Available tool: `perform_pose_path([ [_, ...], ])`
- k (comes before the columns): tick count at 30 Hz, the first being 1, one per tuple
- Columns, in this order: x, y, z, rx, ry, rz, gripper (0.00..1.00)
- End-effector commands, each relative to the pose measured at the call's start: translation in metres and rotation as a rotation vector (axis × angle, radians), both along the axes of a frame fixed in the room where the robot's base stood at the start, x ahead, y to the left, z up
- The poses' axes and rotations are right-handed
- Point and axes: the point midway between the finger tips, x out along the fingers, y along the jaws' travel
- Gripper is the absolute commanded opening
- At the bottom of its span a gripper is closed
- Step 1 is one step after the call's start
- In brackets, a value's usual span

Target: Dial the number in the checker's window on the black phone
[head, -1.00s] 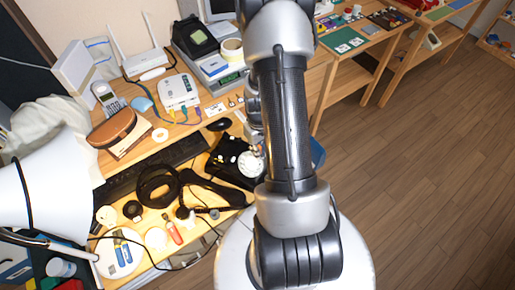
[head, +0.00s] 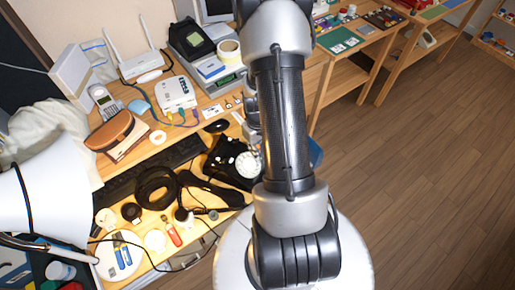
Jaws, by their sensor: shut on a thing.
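The black phone (head: 216,163) sits on the desk, left of my arm, with its round white dial (head: 248,165) facing up. My arm crosses in front and covers the area just right of the dial. Only a small part of my gripper (head: 257,148) shows, beside the arm at the dial's upper right edge. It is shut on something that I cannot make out. I cannot tell whether it touches the dial. A grey device with a small green display (head: 229,80) stands farther back; it may be the checker, and no number is readable.
A keyboard (head: 120,186), headphones (head: 157,187) and a black handset-like shape (head: 212,188) crowd the desk near the phone. A white router (head: 143,64), a cordless phone (head: 104,100) and a brown case (head: 117,133) stand behind. A white lamp (head: 50,205) fills the left. Wooden floor is free at right.

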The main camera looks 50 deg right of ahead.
Motion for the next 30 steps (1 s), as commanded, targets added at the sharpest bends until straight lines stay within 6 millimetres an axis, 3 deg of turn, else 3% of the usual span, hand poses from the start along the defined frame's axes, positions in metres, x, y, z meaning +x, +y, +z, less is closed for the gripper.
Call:
perform_pose_path([
  [11, -0.001, 0.0, 0.003, 0.0, 0.0, -0.001, 0.02],
  [30, -0.027, -0.009, 0.065, 0.0, -0.001, -0.001, 0.02],
])
